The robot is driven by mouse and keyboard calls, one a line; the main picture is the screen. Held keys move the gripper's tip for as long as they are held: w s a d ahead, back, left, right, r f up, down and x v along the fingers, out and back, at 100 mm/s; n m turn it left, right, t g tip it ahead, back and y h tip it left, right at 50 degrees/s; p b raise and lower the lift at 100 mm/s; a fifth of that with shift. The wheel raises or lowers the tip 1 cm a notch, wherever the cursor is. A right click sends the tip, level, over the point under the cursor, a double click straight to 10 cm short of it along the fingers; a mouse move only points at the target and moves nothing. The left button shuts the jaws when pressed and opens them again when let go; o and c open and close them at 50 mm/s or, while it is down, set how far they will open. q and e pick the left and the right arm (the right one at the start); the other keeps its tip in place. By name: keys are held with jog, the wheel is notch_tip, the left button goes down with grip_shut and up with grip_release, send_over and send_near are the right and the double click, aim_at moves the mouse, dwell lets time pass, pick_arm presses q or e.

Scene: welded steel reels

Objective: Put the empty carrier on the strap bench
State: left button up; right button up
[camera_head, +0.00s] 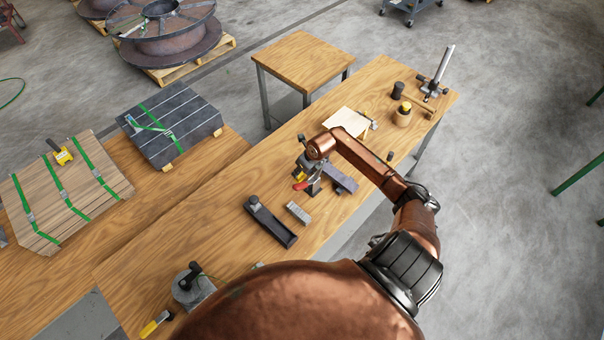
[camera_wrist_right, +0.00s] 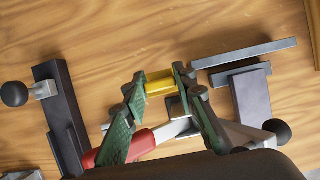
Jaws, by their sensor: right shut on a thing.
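My right gripper (camera_wrist_right: 158,84), with green fingers, is shut on a small yellow piece (camera_wrist_right: 159,83) low over the wooden workbench (camera_head: 225,230). In the head view my right arm reaches in from the right, and the gripper (camera_head: 308,175) is partly hidden under the wrist. A red-handled metal device (camera_wrist_right: 120,150) lies beside the fingers; whether it is joined to the yellow piece I cannot tell. I cannot tell for sure which object is the carrier. A lower wooden bench (camera_head: 130,225) at left, probably the strap bench, bears green-strapped bundles. My left gripper is not in view.
A slatted wooden bundle (camera_head: 75,190) and a dark slab stack (camera_head: 170,122) fill much of the left bench; a bare strip runs along its right edge. A black plane-like tool (camera_head: 270,220), a small metal block (camera_head: 298,212) and a round metal device (camera_head: 192,287) stand on the workbench.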

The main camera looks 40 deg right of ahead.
aim_at(301, 176)
jog(key=shift+f, duration=0.65)
notch_tip(301, 176, down, 4)
jog(key=shift+r+p, duration=0.25)
jog(key=shift+p, duration=0.15)
jog(key=o, duration=0.7)
jog(key=shift+f, duration=0.1)
